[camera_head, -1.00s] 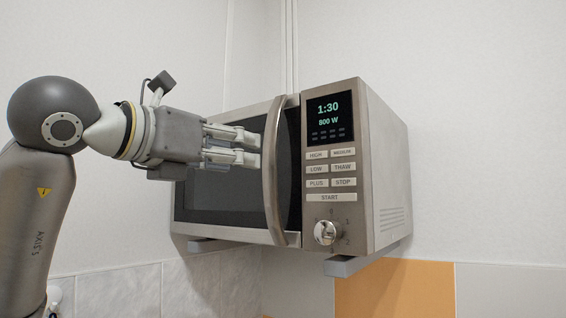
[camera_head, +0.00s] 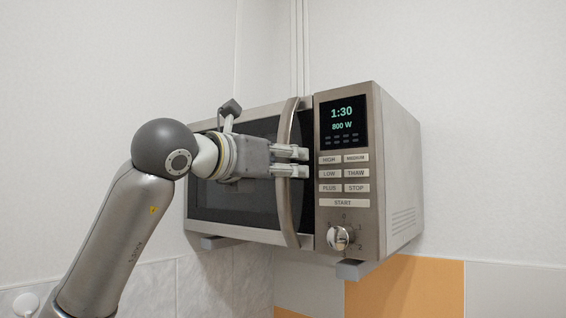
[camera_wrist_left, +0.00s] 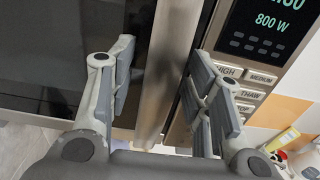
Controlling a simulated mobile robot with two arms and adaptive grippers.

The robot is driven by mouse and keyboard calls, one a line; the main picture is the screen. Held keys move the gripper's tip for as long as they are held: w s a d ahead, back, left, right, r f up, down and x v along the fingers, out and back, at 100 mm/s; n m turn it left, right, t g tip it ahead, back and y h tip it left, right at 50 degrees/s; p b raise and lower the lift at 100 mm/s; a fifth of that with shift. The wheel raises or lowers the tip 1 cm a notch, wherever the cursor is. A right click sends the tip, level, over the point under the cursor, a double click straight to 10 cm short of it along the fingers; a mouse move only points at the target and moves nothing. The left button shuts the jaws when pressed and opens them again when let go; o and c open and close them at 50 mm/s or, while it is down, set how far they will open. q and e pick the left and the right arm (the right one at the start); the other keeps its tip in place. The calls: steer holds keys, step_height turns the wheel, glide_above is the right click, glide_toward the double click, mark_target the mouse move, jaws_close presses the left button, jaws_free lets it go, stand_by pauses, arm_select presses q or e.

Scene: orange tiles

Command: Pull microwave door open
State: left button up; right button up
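The microwave (camera_head: 400,170) is a silver box mounted on the wall, with its control panel at the right; its panel also shows in the left wrist view (camera_wrist_left: 258,70). Its dark-windowed door (camera_head: 235,212) looks shut. The curved vertical metal handle (camera_head: 287,215) runs along the door's right edge. My left gripper (camera_head: 291,161) reaches in from the left, its fingers at the handle's middle. In the left wrist view the handle (camera_wrist_left: 168,75) stands between the two open fingers (camera_wrist_left: 162,88), with a visible gap at the left finger. My right gripper is not in view.
The display (camera_head: 341,120), buttons and a round knob (camera_head: 340,237) are just right of the handle. Brackets (camera_head: 360,269) support the microwave. Below are grey and orange tiles (camera_head: 405,287). A yellow item (camera_wrist_left: 282,140) shows low in the wrist view.

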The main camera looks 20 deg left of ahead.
arm_select(q)
steer(key=shift+s, duration=0.1)
steer(key=c, duration=0.4)
jaws_close()
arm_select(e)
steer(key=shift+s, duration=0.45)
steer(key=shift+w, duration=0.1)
